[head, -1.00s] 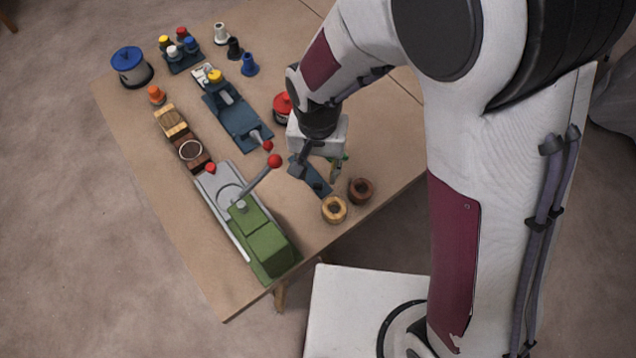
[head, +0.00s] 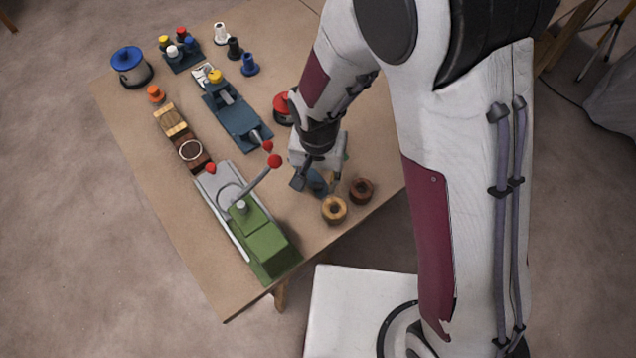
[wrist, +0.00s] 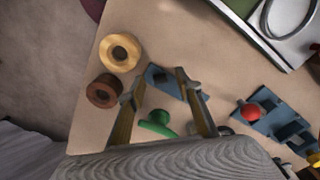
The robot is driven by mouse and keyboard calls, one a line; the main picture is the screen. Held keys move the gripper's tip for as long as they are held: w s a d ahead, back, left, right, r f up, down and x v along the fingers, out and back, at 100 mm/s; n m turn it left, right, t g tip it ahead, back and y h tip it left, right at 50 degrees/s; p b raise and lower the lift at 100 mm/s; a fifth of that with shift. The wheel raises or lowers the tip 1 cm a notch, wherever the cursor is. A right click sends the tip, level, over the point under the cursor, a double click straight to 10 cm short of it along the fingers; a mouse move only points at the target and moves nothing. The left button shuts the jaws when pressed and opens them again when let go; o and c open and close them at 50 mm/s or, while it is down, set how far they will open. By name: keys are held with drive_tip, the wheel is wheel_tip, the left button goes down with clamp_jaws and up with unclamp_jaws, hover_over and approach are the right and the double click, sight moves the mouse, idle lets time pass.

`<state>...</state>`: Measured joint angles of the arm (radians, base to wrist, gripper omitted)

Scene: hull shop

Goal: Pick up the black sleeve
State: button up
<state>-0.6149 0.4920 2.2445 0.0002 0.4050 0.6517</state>
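The black sleeve (head: 234,47) stands upright at the back of the table in the head view, between a white sleeve (head: 221,33) and a blue sleeve (head: 250,64). I cannot make it out in the wrist view. My gripper (head: 316,184) is over the near right part of the table, well away from the black sleeve. In the wrist view my gripper (wrist: 158,87) has its two fingers spread with nothing held between them. A small blue plate (wrist: 163,78) and a green piece (wrist: 159,122) lie below the fingers.
Wooden rings, light (head: 334,209) and dark (head: 361,190), lie near my gripper. A red-topped pot (head: 283,106) stands beside my arm. A blue fixture (head: 235,122) and a green machine (head: 260,240) with a red-knobbed lever (head: 274,161) occupy the middle and front left.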

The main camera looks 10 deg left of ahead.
drive_tip(key=shift+f, duration=0.45)
drive_tip(key=c, duration=0.9)
